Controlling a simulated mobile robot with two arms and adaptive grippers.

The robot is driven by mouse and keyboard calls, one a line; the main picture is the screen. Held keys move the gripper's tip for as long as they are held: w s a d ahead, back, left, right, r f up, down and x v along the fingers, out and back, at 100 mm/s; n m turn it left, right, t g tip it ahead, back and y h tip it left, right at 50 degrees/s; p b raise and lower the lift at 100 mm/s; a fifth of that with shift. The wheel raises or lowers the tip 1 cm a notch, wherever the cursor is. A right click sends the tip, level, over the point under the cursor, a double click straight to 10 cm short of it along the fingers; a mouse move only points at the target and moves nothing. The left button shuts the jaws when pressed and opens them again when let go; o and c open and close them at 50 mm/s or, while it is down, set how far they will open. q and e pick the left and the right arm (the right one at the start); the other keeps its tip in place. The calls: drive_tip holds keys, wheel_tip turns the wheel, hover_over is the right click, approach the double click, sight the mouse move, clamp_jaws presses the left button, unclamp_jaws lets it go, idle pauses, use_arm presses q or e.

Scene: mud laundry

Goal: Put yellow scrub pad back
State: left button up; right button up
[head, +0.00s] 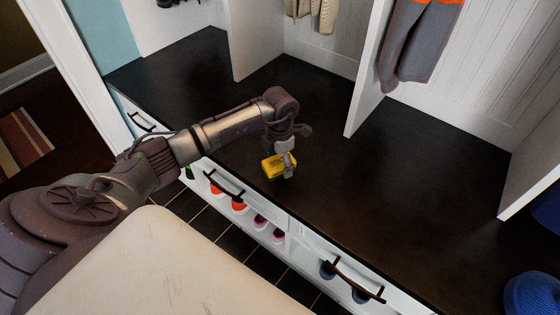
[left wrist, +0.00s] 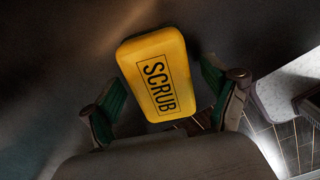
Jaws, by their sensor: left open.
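The yellow scrub pad (head: 274,167) lies on the dark bench top near its front edge. In the left wrist view the pad (left wrist: 158,75) shows the word SCRUB and sits tilted, its lower end between the fingers. My left gripper (head: 284,163) is directly at the pad, pointing down. In the left wrist view my left gripper (left wrist: 165,110) is open, with a green-padded finger on each side and gaps between them and the pad. My right gripper is not in view.
The dark bench top (head: 400,185) is clear to the right of the pad. White upright dividers (head: 367,85) stand behind. Below are drawers with dark handles (head: 224,185) and cubbies with shoes (head: 261,221). A blue item (head: 531,293) is at lower right.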

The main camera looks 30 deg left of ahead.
sight(280, 161)
use_arm(q)
drive_tip(key=shift+r, duration=0.5)
wheel_tip(280, 161, up, 11)
drive_tip(key=p, duration=0.2)
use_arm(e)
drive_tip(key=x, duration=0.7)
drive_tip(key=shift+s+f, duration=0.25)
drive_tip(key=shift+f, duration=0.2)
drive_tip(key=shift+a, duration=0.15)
